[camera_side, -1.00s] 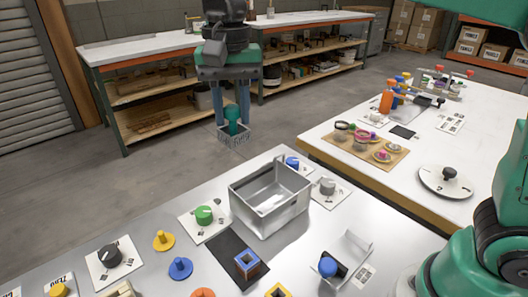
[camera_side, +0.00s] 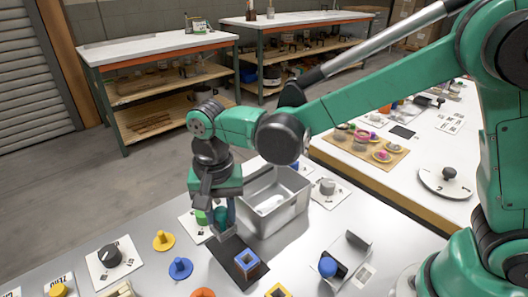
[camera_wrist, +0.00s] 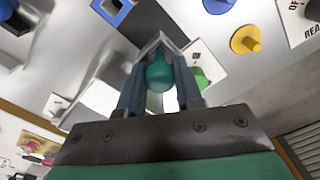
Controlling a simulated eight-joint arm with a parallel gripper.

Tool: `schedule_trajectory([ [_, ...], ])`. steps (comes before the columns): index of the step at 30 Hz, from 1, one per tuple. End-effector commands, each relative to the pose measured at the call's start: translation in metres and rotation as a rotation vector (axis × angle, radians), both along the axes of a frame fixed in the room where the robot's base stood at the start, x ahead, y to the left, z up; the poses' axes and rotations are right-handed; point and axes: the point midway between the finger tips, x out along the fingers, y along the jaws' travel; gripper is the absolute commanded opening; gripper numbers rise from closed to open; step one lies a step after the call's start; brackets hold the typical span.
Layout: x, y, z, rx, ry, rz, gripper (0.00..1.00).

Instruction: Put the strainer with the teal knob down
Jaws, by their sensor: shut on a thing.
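My gripper (camera_side: 221,213) is shut on the teal knob of the strainer (camera_side: 226,234). In the wrist view the teal knob (camera_wrist: 160,76) sits between both fingers, with part of the strainer's square grey body (camera_wrist: 159,42) beyond it. The strainer hangs low by the far-left end of a black mat (camera_side: 229,258), to the left of the open metal tank (camera_side: 288,212). I cannot tell whether its bottom touches anything. The fingers and arm hide part of it in the side view.
A blue square holder (camera_side: 246,264) stands on the mat. A green knob (camera_side: 201,217) on a white card is close behind my gripper. Blue (camera_side: 180,268) and yellow (camera_side: 163,240) pegged discs lie to the left. A bent metal stand (camera_side: 350,250) is at right.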

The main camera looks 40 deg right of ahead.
Motion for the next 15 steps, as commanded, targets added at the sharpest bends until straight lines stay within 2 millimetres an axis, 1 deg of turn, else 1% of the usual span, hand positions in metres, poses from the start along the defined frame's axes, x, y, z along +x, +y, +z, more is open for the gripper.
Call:
schedule_trajectory([
  [2,0.000,0.000,-0.006,0.000,0.000,0.000,0.00],
  [6,0.000,0.000,-0.025,0.000,0.000,0.000,0.00],
  [9,0.000,0.000,-0.036,0.000,0.000,0.000,0.00],
  [15,0.000,0.000,-0.038,0.000,0.000,0.000,0.00],
])
